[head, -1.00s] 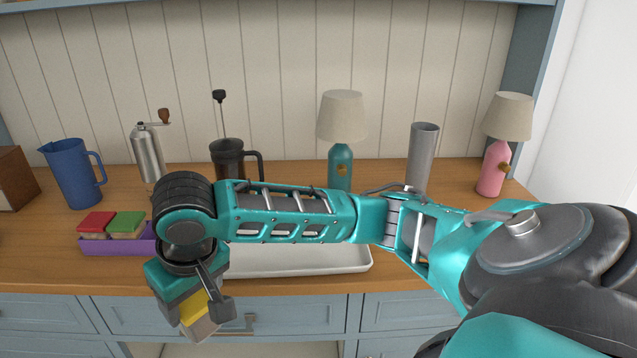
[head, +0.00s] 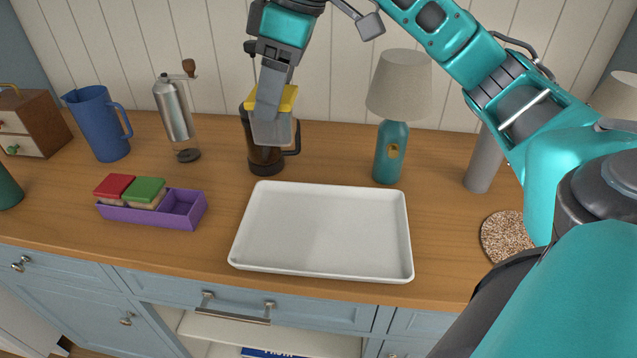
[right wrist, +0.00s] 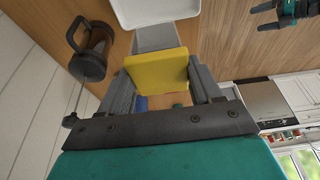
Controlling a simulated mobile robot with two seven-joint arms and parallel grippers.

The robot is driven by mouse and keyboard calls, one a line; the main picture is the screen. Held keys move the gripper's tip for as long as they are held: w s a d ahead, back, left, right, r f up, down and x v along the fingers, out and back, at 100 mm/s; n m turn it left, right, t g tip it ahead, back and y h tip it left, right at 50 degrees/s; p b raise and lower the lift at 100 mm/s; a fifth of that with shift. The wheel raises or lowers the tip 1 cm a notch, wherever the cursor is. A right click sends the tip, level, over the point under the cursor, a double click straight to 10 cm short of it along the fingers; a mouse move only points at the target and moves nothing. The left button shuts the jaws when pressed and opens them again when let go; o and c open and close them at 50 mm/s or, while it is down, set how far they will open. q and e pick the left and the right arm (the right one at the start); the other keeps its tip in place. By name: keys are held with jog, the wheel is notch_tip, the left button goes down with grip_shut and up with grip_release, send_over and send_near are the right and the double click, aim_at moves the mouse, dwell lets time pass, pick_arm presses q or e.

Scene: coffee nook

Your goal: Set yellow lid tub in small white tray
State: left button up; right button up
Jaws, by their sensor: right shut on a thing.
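The yellow lid tub (head: 287,97) has a yellow lid and a pale grey body. My right gripper (head: 270,100) is shut on it and holds it raised in front of the French press, behind the tray's left part in the head view. Its yellow lid also shows between the fingers in the right wrist view (right wrist: 157,72). The small white tray (head: 325,230) lies flat and empty on the counter near its front edge. Its edge shows at the top of the right wrist view (right wrist: 155,10).
A purple tray (head: 185,208) holds a red-lidded and a green-lidded tub left of the white tray. The French press (head: 264,155), grinder (head: 174,110), blue jug (head: 98,122) and teal lamp (head: 390,150) stand behind. A speckled round mat (head: 503,237) lies at right.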

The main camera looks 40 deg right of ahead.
jog(key=shift+d+f, duration=0.15)
jog(key=shift+f, duration=0.15)
notch_tip(320, 180, down, 19)
jog(key=b, duration=0.5)
jog(key=shift+s, duration=0.1)
jog(key=o, duration=0.8)
jog(key=shift+f, duration=0.15)
jog(key=shift+o, duration=1.4)
